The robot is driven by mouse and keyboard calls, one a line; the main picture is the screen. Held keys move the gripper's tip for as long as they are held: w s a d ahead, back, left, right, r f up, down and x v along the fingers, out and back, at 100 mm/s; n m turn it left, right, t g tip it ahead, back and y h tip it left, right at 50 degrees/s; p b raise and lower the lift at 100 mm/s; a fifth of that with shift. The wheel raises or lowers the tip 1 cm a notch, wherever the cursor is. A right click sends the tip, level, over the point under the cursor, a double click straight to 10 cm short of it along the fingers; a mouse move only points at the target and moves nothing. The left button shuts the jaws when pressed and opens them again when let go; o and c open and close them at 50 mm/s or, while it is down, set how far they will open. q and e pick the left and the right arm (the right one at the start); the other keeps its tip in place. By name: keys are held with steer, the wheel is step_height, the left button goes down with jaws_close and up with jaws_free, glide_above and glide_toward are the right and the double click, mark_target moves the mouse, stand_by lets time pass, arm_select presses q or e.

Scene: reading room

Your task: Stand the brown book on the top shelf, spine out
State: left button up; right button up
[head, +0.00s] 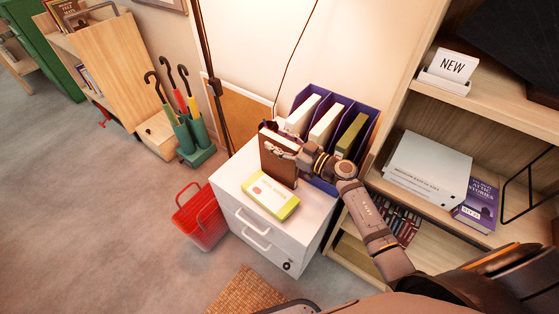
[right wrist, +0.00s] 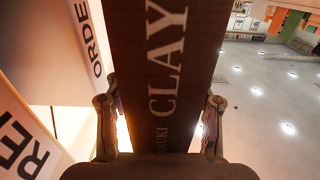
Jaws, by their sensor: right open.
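The brown book (head: 277,163) stands upright on the white drawer cabinet (head: 233,186) in the head view, in front of a blue file holder. My right gripper (head: 285,150) is at the book's upper part. In the right wrist view the book's brown spine (right wrist: 160,75), lettered "CLAY", fills the middle, between the two open fingers of my right gripper (right wrist: 160,118). I cannot tell whether either finger touches it. The top shelf (head: 460,97) of the bookcase in view is at the right. My left gripper is not in view.
The blue file holder (head: 364,110) stands close behind. The shelf bears a "NEW" sign (head: 452,66) and a dark slanted object (head: 515,45). White volumes (head: 428,165) and a purple book (head: 477,206) lie below. A red basket (head: 200,218) stands left.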

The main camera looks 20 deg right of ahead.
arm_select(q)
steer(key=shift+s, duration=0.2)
arm_select(e)
jaws_close()
steer(key=shift+r, duration=0.1)
